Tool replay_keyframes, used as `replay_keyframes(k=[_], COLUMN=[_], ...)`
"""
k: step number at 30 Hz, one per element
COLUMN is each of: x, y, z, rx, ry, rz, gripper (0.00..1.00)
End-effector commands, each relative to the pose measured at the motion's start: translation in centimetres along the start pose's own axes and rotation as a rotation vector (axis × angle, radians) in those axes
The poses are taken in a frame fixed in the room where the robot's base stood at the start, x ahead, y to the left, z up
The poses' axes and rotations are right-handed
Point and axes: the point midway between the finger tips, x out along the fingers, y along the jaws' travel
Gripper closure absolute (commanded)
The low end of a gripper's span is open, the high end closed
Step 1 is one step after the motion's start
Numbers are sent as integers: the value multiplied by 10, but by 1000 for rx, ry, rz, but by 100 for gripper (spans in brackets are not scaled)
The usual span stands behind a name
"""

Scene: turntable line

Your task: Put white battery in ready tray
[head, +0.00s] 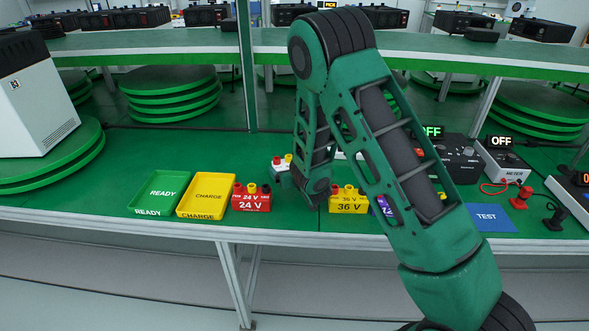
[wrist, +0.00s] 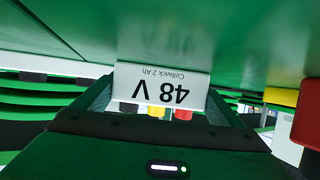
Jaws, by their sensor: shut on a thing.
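The white battery (head: 281,174) shows in the head view just left of my wrist, with red and yellow terminals on top. In the wrist view the white battery (wrist: 160,84) fills the space between the fingers, its "48 V" label upside down. My gripper (wrist: 160,100) is shut on it. In the head view the gripper is mostly hidden behind my arm. Whether the battery touches the bench is unclear. The green ready tray (head: 148,211) lies to the left on the bench, its visible inside empty.
The yellow charge tray (head: 203,215) sits beside the ready tray. A red 24 V battery (head: 251,204) and a yellow 36 V battery (head: 348,206) stand along the front. A purple battery (head: 385,207) is partly behind my arm. A blue test mat (head: 490,218) and a meter (head: 505,158) are right.

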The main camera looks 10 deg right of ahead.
Motion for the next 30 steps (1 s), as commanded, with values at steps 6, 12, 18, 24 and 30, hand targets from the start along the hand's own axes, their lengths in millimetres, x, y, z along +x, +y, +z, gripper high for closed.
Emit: replay_keyframes(k=[6, 12, 18, 24, 30], x=[0, 2, 4, 8, 12], y=[0, 0, 0, 0, 0], z=[-2, 3, 10, 16, 22], rx=[0, 0, 1, 4, 5], ry=[4, 2, -2, -9, -22], rz=[0, 0, 0, 0, -1], gripper=[53, 53, 53, 53, 0])
